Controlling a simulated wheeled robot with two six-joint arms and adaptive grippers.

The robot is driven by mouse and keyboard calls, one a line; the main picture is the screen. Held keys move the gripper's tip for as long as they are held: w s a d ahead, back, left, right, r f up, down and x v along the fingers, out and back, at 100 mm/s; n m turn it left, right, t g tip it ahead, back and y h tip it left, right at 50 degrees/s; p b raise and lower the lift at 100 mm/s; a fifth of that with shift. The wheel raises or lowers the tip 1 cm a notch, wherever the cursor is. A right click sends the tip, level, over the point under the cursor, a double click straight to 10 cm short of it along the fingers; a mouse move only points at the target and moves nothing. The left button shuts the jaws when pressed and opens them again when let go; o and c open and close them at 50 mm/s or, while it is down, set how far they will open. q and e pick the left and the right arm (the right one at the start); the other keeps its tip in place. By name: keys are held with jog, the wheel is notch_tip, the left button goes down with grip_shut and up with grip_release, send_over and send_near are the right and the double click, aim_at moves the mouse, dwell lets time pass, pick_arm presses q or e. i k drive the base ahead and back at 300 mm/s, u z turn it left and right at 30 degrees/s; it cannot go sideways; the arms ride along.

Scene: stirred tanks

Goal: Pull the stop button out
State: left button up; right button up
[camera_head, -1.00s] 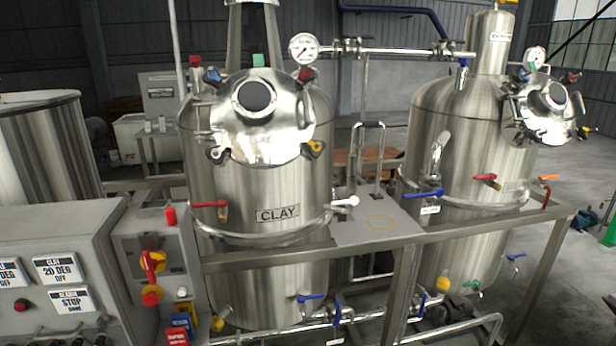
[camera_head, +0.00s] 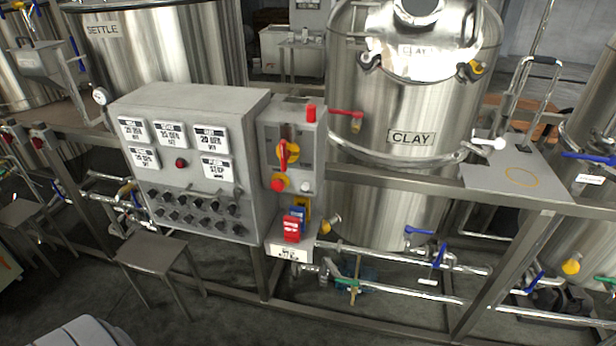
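A red mushroom-shaped stop button (camera_head: 278,185) sits on a yellow backing low on the narrow grey switch box (camera_head: 305,150). I cannot tell whether it is pressed in or out. A red and yellow rotary switch (camera_head: 286,154) is just above it. The box is fixed at the right side of the sloped grey control panel (camera_head: 240,105). A smaller red button or lamp (camera_head: 181,162) is on that panel, left of a label reading STOP (camera_head: 217,168). Neither of my grippers is in view.
A frame rail (camera_head: 420,181) runs right from the box, in front of the CLAY tank (camera_head: 350,110). Red and blue tags (camera_head: 293,226) hang below the box. A small metal stool (camera_head: 158,254) stands front left. The front floor is mostly clear.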

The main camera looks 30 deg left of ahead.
aim_at(277, 186)
jog(key=u, duration=1.3)
